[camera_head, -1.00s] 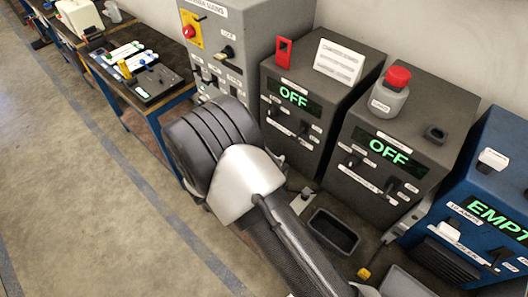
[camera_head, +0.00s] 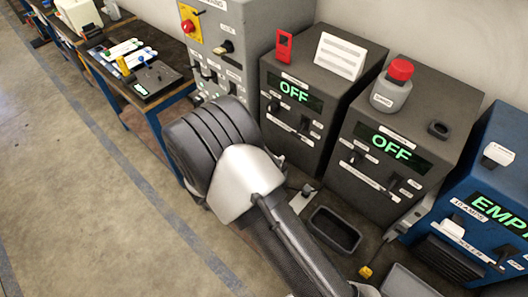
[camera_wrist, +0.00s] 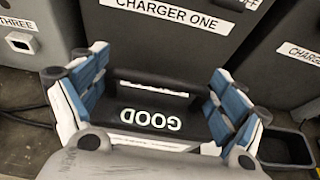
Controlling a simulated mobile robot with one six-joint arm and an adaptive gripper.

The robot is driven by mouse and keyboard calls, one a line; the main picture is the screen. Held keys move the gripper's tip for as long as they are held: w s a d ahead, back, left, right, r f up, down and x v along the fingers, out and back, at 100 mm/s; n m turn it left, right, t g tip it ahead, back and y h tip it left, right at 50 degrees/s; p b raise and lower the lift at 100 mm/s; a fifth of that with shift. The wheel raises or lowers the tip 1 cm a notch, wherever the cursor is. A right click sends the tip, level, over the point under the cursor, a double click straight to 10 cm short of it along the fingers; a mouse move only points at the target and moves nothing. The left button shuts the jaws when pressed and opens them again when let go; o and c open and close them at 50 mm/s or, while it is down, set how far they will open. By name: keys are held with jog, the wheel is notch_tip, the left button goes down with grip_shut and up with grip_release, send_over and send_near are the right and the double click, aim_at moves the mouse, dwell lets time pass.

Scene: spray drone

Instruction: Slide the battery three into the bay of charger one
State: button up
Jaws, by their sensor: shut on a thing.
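In the wrist view my gripper (camera_wrist: 158,105), with blue-padded fingers, is shut on a dark battery (camera_wrist: 150,76). The battery's face has a lit display reading GOOD, upside down in this view, and a white label strip that I cannot read. Charger one (camera_wrist: 188,42) is a dark grey box directly beyond the battery, with its name label above it. I cannot see its bay, and I cannot tell whether the battery touches the charger. In the head view my arm hides the gripper and battery.
In the head view two dark grey units read OFF (camera_head: 294,92) (camera_head: 390,147). A blue unit (camera_head: 470,232) at right shows a partly cut-off display. A dark open tray (camera_head: 335,229) lies before them. A side table (camera_head: 160,110) stands at left. The floor there is clear.

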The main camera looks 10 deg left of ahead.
jog(key=shift+f+b, duration=1.3)
jog(key=shift+f, duration=0.1)
jog(key=o, duration=1.8)
jog(key=shift+o, duration=0.4)
jog(key=shift+f, duration=0.1)
jog(key=shift+s+f, duration=0.15)
jog(key=shift+f, duration=0.05)
jog(key=v, duration=1.2)
jog(key=shift+r, duration=0.15)
